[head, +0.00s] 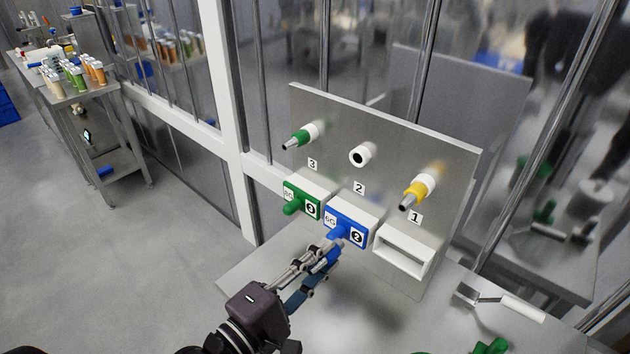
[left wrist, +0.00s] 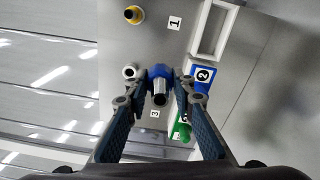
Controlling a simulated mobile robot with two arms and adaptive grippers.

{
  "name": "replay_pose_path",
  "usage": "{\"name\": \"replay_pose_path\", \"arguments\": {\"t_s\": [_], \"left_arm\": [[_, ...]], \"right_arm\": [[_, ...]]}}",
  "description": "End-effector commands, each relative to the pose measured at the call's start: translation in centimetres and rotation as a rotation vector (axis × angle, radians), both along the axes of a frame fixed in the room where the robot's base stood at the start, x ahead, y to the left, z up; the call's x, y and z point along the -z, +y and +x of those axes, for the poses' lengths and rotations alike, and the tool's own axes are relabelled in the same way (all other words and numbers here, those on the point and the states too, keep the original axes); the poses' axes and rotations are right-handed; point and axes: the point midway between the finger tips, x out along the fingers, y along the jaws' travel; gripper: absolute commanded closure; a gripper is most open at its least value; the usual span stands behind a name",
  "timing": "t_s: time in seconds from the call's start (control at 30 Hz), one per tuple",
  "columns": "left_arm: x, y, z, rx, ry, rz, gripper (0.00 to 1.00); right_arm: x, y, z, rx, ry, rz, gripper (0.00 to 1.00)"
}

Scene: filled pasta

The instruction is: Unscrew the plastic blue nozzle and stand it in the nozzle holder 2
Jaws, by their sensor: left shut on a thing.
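The blue nozzle (left wrist: 160,71), with a blue collar and a metal tip, is between the fingers of my left gripper (left wrist: 163,88). Its tip points toward the wrist camera. In the head view my left gripper (head: 327,256) is shut on it in front of the panel, just below the blue block marked 2 (head: 349,228), and largely hides it. The white port above label 2 (head: 362,156) is bare, and the nozzle is apart from it. I cannot make out for sure which thing is nozzle holder 2. My right gripper is not in view.
The metal panel (head: 455,165) also carries a green nozzle (head: 302,136) at 3 and a yellow nozzle (head: 415,191) at 1. A green block (head: 303,198) and an empty white frame (head: 404,248) flank the blue block. A white-handled scraper (head: 510,304) lies at right.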

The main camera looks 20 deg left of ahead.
Motion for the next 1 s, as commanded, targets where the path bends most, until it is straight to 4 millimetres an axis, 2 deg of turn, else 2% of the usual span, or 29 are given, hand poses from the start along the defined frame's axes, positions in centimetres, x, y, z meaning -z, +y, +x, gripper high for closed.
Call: {"name": "replay_pose_path", "arguments": {"t_s": [0.2, 0.3, 0.4, 0.6, 1.0], "left_arm": [[-2.5, 0.1, 3.2, 0.078, -0.167, 0.414, 1.00], [-4.3, 1.4, 5.8, 0.078, -0.266, 0.655, 1.00], [-5.9, 3.1, 8.1, 0.047, -0.316, 0.813, 1.00], [-7.2, 5.0, 9.9, 0.011, -0.330, 0.913, 1.00], [-7.2, 5.1, 9.9, 0.008, -0.330, 0.921, 1.00]], "right_arm": [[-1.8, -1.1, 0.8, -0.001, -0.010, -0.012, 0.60], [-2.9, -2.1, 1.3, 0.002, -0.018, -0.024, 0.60], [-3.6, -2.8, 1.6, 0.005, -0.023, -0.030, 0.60], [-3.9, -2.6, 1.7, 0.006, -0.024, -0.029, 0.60], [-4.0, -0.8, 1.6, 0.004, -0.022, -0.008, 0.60]]}}
